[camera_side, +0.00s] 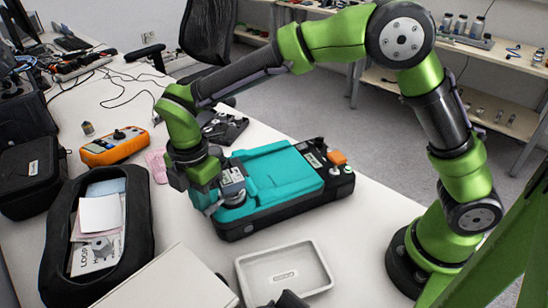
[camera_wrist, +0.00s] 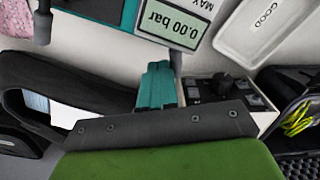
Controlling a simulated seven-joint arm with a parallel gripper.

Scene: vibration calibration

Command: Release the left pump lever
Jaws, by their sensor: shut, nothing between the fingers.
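The teal and black pump unit (camera_side: 285,172) lies on the white table under my wrist. In the wrist view its display (camera_wrist: 175,27) reads 0.00 bar upside down. A dark upright lever-like post (camera_wrist: 43,25) stands at the left end of the unit's edge, and another (camera_wrist: 178,64) at the right. I cannot tell for sure which is the left pump lever. My gripper (camera_side: 206,198) is at the unit's near left end. Its teal fingers are together and empty in the wrist view (camera_wrist: 157,88), just left of the right post; contact is unclear.
A grey tray (camera_side: 243,277) marked GOOD lies in front of the unit. A black open case (camera_side: 52,240) is at left, with an orange meter (camera_side: 115,146) behind it. A black-topped box with a knob (camera_wrist: 222,86) is close to the fingers in the wrist view.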

